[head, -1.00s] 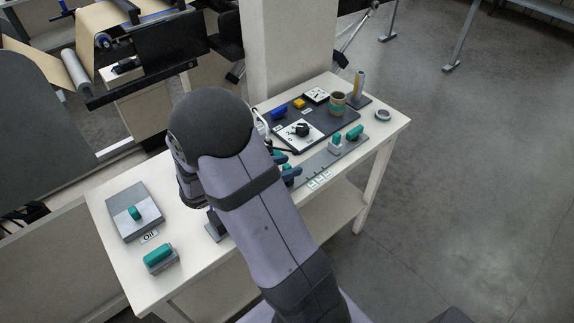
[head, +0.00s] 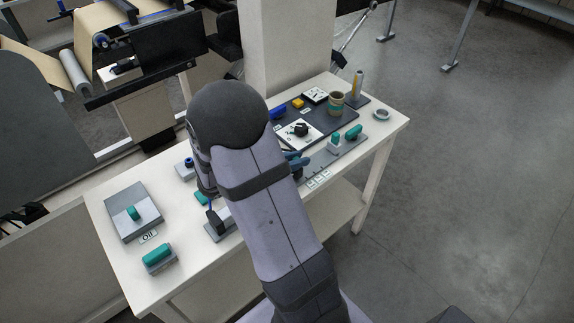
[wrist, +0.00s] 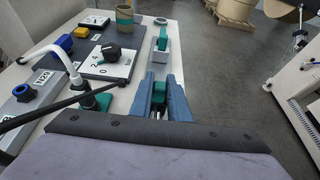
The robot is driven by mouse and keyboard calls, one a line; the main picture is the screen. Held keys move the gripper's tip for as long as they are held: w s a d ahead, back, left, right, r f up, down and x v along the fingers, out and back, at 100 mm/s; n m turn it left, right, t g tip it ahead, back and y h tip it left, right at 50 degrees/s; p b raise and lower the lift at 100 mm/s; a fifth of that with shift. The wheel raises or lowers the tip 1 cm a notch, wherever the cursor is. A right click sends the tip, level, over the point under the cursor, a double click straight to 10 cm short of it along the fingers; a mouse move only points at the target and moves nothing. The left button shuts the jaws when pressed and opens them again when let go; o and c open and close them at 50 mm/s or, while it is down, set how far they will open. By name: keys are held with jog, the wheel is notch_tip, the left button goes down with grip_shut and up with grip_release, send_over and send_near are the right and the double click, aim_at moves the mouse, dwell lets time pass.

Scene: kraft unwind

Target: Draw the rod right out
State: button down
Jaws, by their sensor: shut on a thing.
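My gripper (wrist: 160,80) reaches forward in the wrist view, its two blue fingers close on either side of a teal handle (wrist: 158,97). It is shut on this handle. In the head view my gripper (head: 298,161) shows only in part, to the right of my arm, over the grey strip on the table. My arm and fingers hide most of the held handle. I cannot make out a rod below it, nor whether one is in or out of a hole.
Further along the grey strip stand teal-handled pieces (head: 334,141). A teal-handled plate (head: 128,225) and block (head: 159,262) are at left. A white hose (wrist: 48,50) rises close left of my gripper.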

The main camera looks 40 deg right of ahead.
jog(key=d+b, duration=0.1)
jog(key=d, duration=0.8)
jog(key=c, duration=1.7)
grip_release()
jog(key=shift+a, duration=0.1)
jog(key=shift+b+v, duration=0.3)
jog(key=shift+v, duration=3.4)
